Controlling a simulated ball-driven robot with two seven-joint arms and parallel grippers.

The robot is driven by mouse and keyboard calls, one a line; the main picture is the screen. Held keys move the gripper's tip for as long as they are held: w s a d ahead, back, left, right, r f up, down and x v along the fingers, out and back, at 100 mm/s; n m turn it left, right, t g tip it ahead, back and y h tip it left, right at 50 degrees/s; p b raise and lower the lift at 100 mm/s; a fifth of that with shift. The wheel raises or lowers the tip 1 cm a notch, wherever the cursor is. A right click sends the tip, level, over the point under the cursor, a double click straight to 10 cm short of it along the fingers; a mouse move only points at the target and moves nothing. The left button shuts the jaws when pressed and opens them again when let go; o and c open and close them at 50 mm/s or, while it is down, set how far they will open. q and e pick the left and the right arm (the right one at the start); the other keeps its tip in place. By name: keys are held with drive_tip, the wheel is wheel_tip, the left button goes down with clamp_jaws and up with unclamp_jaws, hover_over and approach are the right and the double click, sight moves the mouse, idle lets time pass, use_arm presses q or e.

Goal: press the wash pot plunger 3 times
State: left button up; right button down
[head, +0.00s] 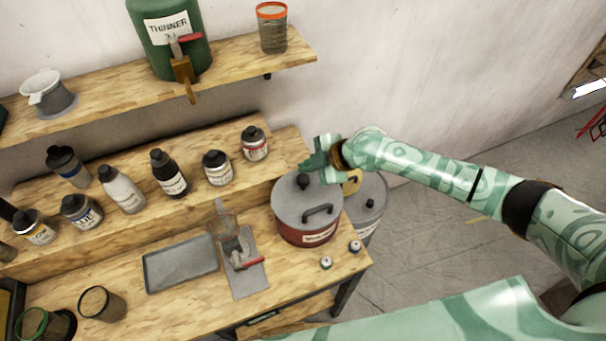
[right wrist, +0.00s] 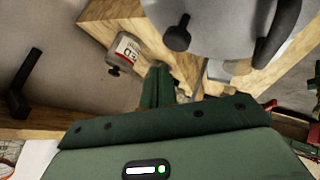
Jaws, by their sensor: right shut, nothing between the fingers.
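The wash pot (head: 305,222) is a red pot with a grey lid, standing at the right end of the workbench. Its black plunger knob (head: 303,181) sticks up from the lid, with a dark curved handle beside it. The knob also shows in the right wrist view (right wrist: 177,38), with the lid around it. My right gripper (head: 308,166) is shut and empty, just above and behind the knob in the head view. In the right wrist view its green fingers (right wrist: 158,85) appear beside the lid, apart from the knob. My left gripper is not in view.
Several paint bottles (head: 170,175) stand on the raised shelf left of the pot. A grey tray (head: 181,264) lies on the bench. Two small caps (head: 326,263) lie in front of the pot. A grey can (head: 369,205) stands behind it to the right.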

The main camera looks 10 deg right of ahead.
sight(307, 179)
drive_tip(key=shift+r+p, duration=1.35)
drive_tip(key=shift+r, duration=0.6)
drive_tip(key=shift+f, duration=0.1)
idle(0.9)
